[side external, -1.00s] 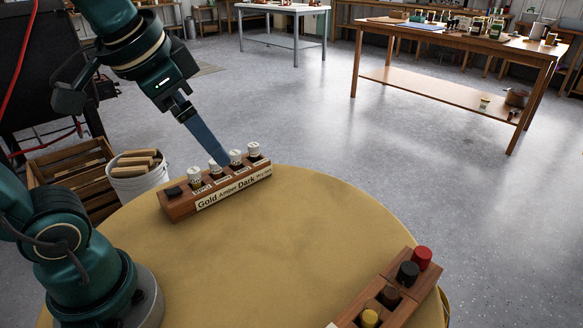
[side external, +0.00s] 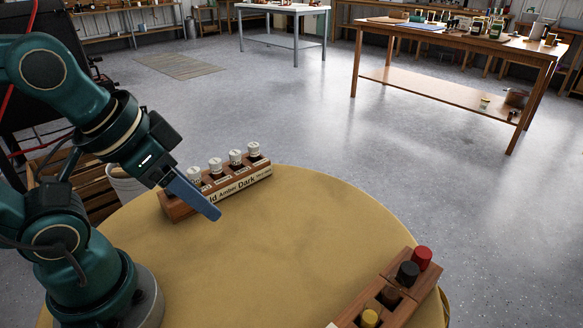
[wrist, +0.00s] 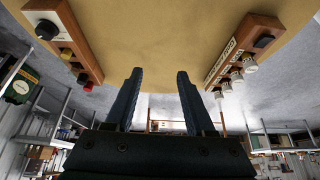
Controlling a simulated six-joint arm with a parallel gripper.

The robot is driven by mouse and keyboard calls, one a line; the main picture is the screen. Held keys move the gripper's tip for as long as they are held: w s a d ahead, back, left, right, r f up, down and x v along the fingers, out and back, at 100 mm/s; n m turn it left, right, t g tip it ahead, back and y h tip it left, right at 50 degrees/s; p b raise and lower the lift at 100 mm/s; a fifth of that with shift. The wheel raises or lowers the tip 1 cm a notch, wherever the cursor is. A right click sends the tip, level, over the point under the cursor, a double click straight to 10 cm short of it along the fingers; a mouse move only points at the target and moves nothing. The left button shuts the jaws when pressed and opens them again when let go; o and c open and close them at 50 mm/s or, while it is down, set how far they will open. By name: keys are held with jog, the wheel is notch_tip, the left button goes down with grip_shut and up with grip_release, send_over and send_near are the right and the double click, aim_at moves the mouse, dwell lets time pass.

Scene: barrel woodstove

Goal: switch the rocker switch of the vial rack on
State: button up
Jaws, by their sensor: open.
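The wooden vial rack (side external: 178,208) stands on the round tan table, with several white-capped vials and a front label. It also shows at the right of the wrist view (wrist: 218,72). Its dark rocker switch (wrist: 264,41) is at the rack's end in the wrist view; in the side view my gripper hides it. Whether the switch is on or off I cannot tell. My gripper (side external: 212,211) is open, its blue fingers in front of the rack's left part in the side view. In the wrist view the fingers (wrist: 158,73) are apart with nothing between them.
A second wooden rack (side external: 410,306) with red, black, brown and yellow caps stands at the table's lower right. The tan tabletop (side external: 270,255) between the racks is clear. A white bucket (side external: 124,187) and a wooden crate (side external: 90,200) stand on the floor at left.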

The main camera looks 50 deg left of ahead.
jog(key=shift+s+r+m, duration=0.2)
jog(key=shift+s+m, duration=0.05)
jog(key=shift+m, duration=0.15)
jog(key=c, duration=0.5)
jog(key=a+r, duration=0.1)
jog(key=w+a+r+m+g, duration=0.1)
jog(key=r, duration=0.1)
jog(key=w+r+g, duration=0.1)
jog(key=r, duration=0.1)
jog(key=shift+w+a+m+y, duration=0.1)
jog(key=shift+a+m+y, duration=0.3)
grip_shut()
jog(key=w+a+f+n+g, duration=0.1)
jog(key=w+a+g, duration=0.1)
jog(key=a, duration=0.7)
jog(key=w+a+n+g, duration=0.1)
jog(key=w+a+g, duration=0.2)
jog(key=a, duration=0.5)
jog(key=shift+a+f+n+g+h, duration=0.35)
jog(key=shift+a+n+g+h, duration=0.05)
